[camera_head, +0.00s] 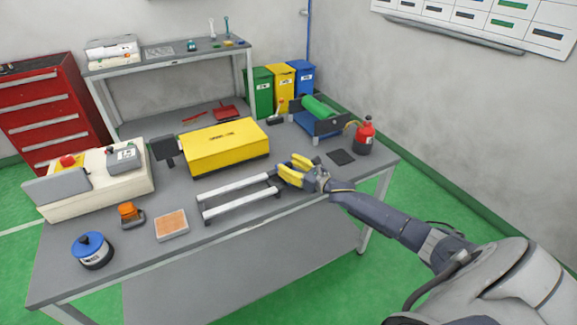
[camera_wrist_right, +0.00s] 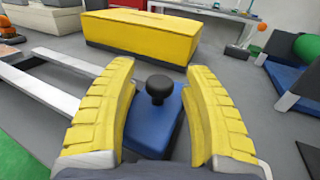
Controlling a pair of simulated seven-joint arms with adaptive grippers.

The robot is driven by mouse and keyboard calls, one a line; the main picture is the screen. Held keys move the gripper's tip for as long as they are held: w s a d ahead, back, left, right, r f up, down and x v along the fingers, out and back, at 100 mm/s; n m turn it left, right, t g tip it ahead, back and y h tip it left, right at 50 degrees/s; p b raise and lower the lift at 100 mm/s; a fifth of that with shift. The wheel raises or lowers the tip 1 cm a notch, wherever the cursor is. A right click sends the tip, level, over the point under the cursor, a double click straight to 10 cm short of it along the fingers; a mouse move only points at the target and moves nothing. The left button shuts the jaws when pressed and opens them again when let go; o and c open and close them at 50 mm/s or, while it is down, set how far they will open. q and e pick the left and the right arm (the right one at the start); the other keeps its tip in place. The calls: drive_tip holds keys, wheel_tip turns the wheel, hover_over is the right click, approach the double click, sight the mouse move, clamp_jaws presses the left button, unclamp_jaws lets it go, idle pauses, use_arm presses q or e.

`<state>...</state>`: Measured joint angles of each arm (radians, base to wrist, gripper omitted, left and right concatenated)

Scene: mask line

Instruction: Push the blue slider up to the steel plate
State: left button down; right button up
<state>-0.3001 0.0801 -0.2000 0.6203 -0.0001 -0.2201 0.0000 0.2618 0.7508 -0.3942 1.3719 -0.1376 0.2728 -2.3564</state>
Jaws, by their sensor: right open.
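The blue slider (camera_wrist_right: 152,128) with a black knob (camera_wrist_right: 159,86) shows in the right wrist view, between the yellow fingers of my right gripper (camera_wrist_right: 160,72). The fingers are open, one on each side of the knob; I cannot tell whether they touch it. In the head view my right gripper (camera_head: 288,168) is at the right end of two pale rails (camera_head: 240,186), and it hides the slider. I cannot clearly make out the steel plate; the far left end of the rails shows only small. My left gripper is not in view.
A yellow box (camera_head: 225,146) stands just behind the rails. A dark pad (camera_head: 341,157), a red bottle (camera_head: 364,137) and a blue stand with a green roller (camera_head: 319,106) are to the right. A wooden-topped block (camera_head: 172,225) and an orange-topped item (camera_head: 130,214) lie left of the rails.

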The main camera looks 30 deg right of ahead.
drive_tip(key=shift+w, duration=0.1)
clamp_jaws()
idle(0.4)
